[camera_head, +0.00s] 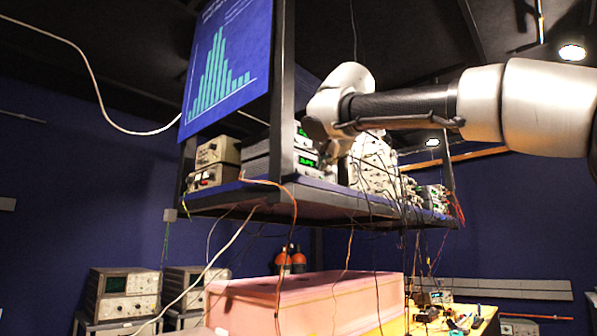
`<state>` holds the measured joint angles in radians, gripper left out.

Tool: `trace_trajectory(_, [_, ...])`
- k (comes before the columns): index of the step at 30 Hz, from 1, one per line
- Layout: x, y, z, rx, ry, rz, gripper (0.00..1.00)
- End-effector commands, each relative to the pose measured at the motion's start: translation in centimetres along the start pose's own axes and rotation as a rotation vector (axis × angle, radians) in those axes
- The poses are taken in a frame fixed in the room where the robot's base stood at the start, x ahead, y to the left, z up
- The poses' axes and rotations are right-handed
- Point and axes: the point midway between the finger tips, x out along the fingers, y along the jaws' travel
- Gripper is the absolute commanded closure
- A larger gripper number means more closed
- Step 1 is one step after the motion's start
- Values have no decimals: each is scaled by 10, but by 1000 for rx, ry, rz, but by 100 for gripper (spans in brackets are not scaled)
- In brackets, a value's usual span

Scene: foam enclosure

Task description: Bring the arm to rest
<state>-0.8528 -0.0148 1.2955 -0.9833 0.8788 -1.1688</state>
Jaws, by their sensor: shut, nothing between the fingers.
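My arm (485,100) reaches in from the right edge at the upper right, with pale metal links and a black tube.
A hanging shelf (340,200) carries several instruments (370,165) behind my arm, with loose cables dangling below. A blue chart panel (227,65) hangs at its left. A pink foam block (300,300) lies below. More instruments (125,293) stand lower left.

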Motion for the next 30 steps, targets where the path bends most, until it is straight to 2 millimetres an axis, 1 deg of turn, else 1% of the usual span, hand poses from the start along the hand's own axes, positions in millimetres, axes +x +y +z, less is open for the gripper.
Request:
trace_trajectory(18, [0, 0, 0, 0, 0, 0, 100])
trace_trajectory(20, [0, -2, 1, 6, 0, -5, 100])
trace_trajectory(21, [1, -8, 4, 19, -1, -15, 100])
trace_trajectory(23, [3, -24, 11, 58, 0, -44, 100])
trace_trajectory(26, [5, -76, 31, 188, -6, -135, 100])
trace_trajectory(27, [4, -105, 40, 259, -13, -183, 100])
trace_trajectory(29, [0, -153, 52, 385, -28, -263, 100])
trace_trajectory(30, [-5, -187, 59, 474, -42, -317, 100])
